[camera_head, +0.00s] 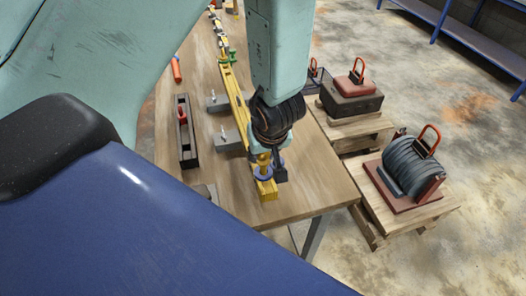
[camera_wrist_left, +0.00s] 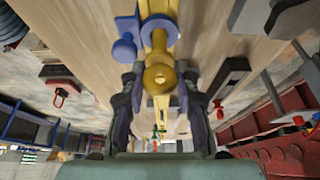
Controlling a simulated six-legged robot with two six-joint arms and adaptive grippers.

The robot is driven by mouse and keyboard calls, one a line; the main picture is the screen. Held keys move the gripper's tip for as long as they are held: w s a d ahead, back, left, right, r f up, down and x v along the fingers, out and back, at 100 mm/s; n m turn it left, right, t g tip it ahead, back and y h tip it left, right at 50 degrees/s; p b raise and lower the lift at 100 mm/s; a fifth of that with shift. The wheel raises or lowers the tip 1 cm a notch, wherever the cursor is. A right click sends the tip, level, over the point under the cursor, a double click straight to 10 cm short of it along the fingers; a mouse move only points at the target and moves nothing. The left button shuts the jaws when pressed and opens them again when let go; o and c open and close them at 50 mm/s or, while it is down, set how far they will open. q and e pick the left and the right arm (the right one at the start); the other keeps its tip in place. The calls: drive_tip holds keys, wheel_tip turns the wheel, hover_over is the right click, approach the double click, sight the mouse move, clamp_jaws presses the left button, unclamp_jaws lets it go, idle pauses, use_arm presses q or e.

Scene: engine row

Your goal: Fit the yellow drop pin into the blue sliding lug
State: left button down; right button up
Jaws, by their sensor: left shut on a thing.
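The yellow drop pin (camera_head: 263,160) is between the fingers of my left gripper (camera_head: 272,160), which is shut on it. In the left wrist view the pin (camera_wrist_left: 158,78) shows its round yellow head with a hole, between the two dark fingers (camera_wrist_left: 158,108). The blue sliding lug (camera_head: 263,174) sits on the near end of a long yellow bar, directly below the pin. It also shows in the left wrist view (camera_wrist_left: 125,48), close beyond the pin head. How deep the pin sits in the lug is hidden. My right gripper is not in view.
The yellow bar (camera_head: 236,96) runs along the wooden table (camera_head: 309,187), with green parts (camera_head: 227,57) farther along. Grey blocks (camera_head: 229,140) stand beside it. A dark tray (camera_head: 187,150) with a red piece lies left. Pallets (camera_head: 410,200) with heavy parts stand right.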

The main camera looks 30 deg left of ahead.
use_arm(q)
drive_tip(key=shift+f, duration=0.3)
drive_tip(key=c, duration=1.1)
unclamp_jaws()
drive_tip(key=shift+o, duration=0.9)
drive_tip(key=shift+r, duration=5)
